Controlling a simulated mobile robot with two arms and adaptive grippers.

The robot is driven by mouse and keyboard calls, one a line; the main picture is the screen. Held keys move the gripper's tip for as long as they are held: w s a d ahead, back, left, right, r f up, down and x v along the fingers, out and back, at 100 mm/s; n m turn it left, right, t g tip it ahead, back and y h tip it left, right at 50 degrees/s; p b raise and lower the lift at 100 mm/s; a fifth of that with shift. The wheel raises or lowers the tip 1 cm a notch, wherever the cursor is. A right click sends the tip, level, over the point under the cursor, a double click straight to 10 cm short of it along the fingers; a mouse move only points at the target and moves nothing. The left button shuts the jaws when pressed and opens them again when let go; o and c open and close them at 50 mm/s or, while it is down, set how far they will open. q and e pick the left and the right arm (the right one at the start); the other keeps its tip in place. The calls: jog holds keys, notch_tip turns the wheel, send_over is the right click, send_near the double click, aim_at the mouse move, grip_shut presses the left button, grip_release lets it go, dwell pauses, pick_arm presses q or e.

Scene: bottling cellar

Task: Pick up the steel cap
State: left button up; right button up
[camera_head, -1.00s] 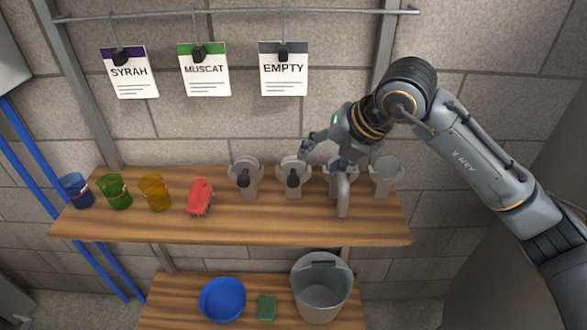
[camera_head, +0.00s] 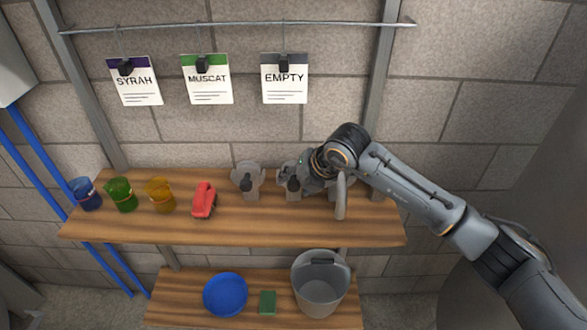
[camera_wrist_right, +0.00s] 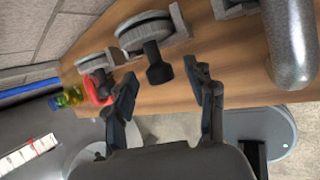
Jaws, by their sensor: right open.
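Two round steel caps with black handles sit upright in grey holders on the upper shelf. The left cap (camera_head: 248,176) stands clear of my arm; it also shows in the right wrist view (camera_wrist_right: 96,63). The second cap (camera_head: 292,170) is partly covered by my right gripper (camera_head: 298,181). In the right wrist view this cap (camera_wrist_right: 146,30) and its black handle (camera_wrist_right: 158,68) lie just beyond my open fingers (camera_wrist_right: 165,80), the handle lined up between the tips. No grip shows. My left gripper is out of view.
A bent steel pipe (camera_head: 341,198) stands close right of my gripper. A bucket (camera_head: 319,290), blue bowl (camera_head: 225,294) and green sponge (camera_head: 267,302) sit below.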

jog(key=shift+f, duration=0.15)
jog(key=shift+c, duration=0.2)
grip_shut()
